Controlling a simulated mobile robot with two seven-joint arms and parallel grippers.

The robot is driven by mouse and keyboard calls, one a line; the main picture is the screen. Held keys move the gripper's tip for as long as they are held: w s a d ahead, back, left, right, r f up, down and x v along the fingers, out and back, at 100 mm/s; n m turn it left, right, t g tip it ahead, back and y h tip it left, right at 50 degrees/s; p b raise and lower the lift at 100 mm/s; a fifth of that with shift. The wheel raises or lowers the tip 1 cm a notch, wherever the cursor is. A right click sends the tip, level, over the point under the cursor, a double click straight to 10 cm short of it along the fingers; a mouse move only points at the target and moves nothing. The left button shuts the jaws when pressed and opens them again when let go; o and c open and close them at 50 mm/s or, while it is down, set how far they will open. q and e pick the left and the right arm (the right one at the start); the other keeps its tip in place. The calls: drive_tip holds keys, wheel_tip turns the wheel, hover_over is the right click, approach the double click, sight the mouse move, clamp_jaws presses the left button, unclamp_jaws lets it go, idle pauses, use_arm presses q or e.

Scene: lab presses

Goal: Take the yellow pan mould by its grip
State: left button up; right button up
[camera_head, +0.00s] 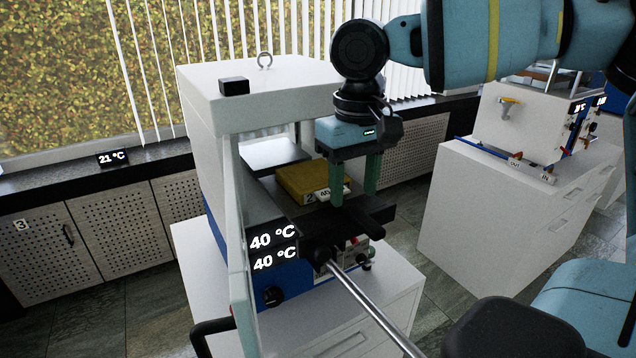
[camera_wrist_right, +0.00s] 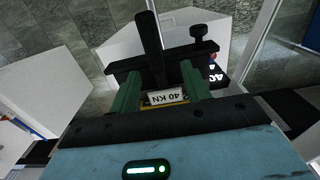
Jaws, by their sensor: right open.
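The yellow pan mould (camera_head: 303,178) sits on the dark plate inside the white press, with a label on its front side. A black grip (camera_head: 366,211) sticks out toward the front right, below my right gripper (camera_head: 354,198). The right gripper points down from above with its two green fingers apart. In the right wrist view the black grip (camera_wrist_right: 150,42) extends away between and beyond the fingers (camera_wrist_right: 156,88), with a "40 KN" label (camera_wrist_right: 166,96) between them. Whether the fingers touch the grip cannot be told. My left gripper is not in view.
The white press (camera_head: 207,100) frames the mould, with a clear guard edge (camera_head: 238,230) at its left and 40 °C displays (camera_head: 273,247) in front. A steel bar (camera_head: 370,305) projects forward below. A second white cabinet (camera_head: 500,215) stands at right, beyond open floor.

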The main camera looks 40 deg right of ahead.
sight(354, 209)
drive_tip(key=f, duration=0.4)
drive_tip(key=shift+w+d+f, duration=0.1)
drive_tip(key=shift+d, duration=0.2)
clamp_jaws()
